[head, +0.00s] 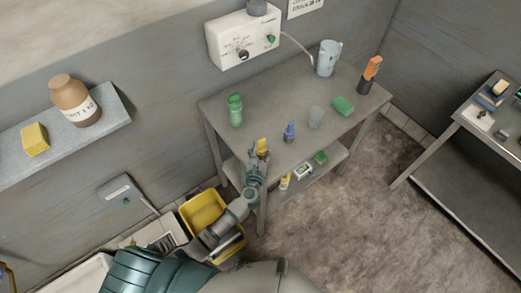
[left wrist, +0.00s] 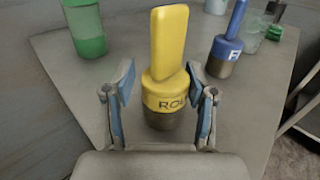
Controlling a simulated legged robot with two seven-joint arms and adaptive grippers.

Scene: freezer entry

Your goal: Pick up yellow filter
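The yellow filter (left wrist: 167,50) has a flat yellow upper part, a yellow band with dark lettering and a dark grey base. It stands upright on the grey table (head: 213,102) near the front left edge. It also shows in the head view (head: 262,144), partly hidden by my left gripper (head: 257,157). In the left wrist view my left gripper (left wrist: 160,97) is open, its blue-padded fingers on either side of the filter's lower part, with gaps visible. My right gripper is not in view.
A blue filter (left wrist: 228,45) stands to the right and a green bottle (left wrist: 86,25) to the left. A clear cup (head: 316,117), green sponge (head: 343,106), jug (head: 327,58) and orange-handled item (head: 371,70) stand farther back. A yellow bin (head: 203,208) is below my left arm.

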